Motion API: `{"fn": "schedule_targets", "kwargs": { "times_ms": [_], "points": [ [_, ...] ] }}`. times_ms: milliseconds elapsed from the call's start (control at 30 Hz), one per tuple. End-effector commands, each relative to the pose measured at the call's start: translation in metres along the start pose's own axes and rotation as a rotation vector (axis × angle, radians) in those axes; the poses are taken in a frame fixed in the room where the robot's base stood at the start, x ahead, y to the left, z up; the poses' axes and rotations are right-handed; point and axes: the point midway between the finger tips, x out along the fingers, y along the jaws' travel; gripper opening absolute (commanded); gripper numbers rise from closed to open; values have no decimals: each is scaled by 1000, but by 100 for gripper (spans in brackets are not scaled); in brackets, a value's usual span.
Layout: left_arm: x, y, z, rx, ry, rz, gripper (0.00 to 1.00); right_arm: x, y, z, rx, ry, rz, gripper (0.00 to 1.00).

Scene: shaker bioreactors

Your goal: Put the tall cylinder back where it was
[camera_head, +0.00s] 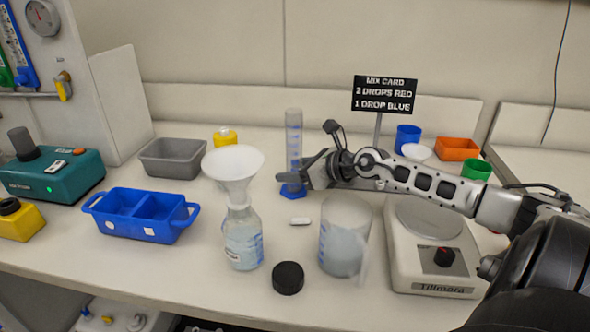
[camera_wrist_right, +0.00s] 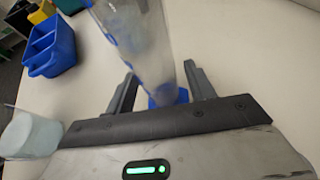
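The tall cylinder (camera_head: 293,135) is clear with blue marks and stands upright on its blue base (camera_head: 291,191) on the bench. My right gripper (camera_head: 290,183) reaches in from the right, low on the cylinder just above the base. In the right wrist view, the cylinder (camera_wrist_right: 138,40) passes between the two fingers (camera_wrist_right: 158,80), with narrow gaps beside it, so the gripper looks open around it. The blue base also shows there, partly hidden behind the gripper. My left gripper is not in view.
A bottle (camera_head: 243,245) with a white funnel (camera_head: 233,165), a black cap (camera_head: 288,278) and a beaker (camera_head: 344,238) stand in front. A blue tray (camera_head: 140,218) and grey bin (camera_head: 172,158) are left. A scale (camera_head: 432,262) and mix card (camera_head: 384,94) are right.

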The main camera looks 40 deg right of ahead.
Motion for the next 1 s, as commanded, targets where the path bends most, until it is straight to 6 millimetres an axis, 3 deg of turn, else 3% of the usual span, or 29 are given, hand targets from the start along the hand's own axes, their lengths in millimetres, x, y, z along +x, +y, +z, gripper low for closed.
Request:
{"fn": "schedule_targets", "kwargs": {
  "times_ms": [233, 467, 1000],
  "points": [
    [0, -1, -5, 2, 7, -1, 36, -5, 0, 1, 0, 3, 0, 54],
    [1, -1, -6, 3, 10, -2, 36, -26, 1, 0, -1, 7, 1, 54],
    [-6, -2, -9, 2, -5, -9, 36, -102, 0, 2, 3, 0, -2, 54]
  ]
}}
